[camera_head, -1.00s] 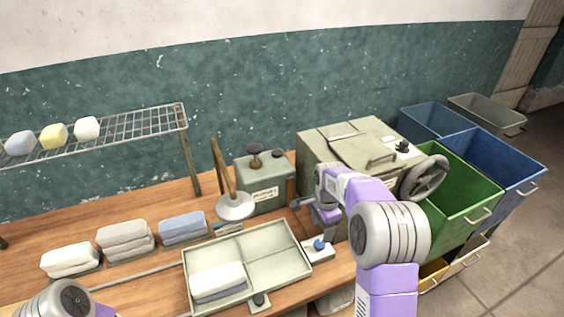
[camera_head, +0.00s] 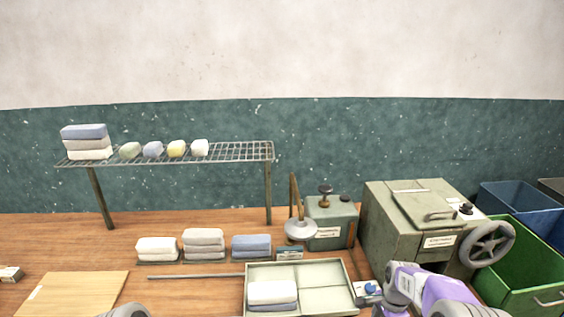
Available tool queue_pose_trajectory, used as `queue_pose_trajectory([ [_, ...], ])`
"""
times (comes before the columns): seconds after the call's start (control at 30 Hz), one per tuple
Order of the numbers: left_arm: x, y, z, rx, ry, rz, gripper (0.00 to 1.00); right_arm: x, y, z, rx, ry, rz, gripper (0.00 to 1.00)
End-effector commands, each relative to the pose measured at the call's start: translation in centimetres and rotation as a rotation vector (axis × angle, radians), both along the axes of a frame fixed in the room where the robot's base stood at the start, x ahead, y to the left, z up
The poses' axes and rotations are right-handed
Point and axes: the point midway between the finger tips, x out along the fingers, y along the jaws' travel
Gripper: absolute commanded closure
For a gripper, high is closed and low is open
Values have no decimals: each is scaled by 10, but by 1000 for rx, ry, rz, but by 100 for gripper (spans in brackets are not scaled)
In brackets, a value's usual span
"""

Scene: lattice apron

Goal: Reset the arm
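My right arm, purple and grey, shows at the lower right in front of the green-grey metal box machine (camera_head: 405,230) with a handwheel (camera_head: 487,243). My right gripper (camera_head: 375,308) is near the bottom edge, beside the right end of the tray and a small blue knob (camera_head: 371,287); its fingers are too cut off and small to read. Of my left arm only a grey rounded link shows at the bottom edge, left of the tray. My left gripper is out of the picture.
A divided tray (camera_head: 325,273) holds folded cloths (camera_head: 272,291) in its left part. Folded stacks (camera_head: 204,242) stand behind it. A wire rack (camera_head: 240,153) bears cloths and soap-like blocks. A wooden board (camera_head: 77,292) lies left. Green (camera_head: 520,265) and blue bins stand at right.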

Motion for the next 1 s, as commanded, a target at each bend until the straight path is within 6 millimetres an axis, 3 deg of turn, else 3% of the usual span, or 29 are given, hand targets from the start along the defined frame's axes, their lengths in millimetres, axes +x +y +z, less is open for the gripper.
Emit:
queue_pose_trajectory([
  [0.03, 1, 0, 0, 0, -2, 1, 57, -5, 6, -17, 10, 7, 44, 33],
  [0.27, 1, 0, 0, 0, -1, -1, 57, -31, 39, -84, 62, -10, 273, 33],
  [0.37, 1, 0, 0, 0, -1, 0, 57, -53, 60, -120, 98, -23, 404, 33],
  [0.5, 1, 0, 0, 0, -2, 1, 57, -108, 104, -174, 170, -66, 650, 33],
  [0.6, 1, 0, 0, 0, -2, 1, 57, -151, 136, -198, 214, -119, 820, 33],
  [0.7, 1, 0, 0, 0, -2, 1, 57, -186, 160, -207, 244, -171, 949, 33],
  [0.8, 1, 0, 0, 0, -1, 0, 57, -208, 175, -209, 258, -213, 1037, 33],
  [1.0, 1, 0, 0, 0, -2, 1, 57, -222, 185, -208, 261, -249, 1102, 33],
])
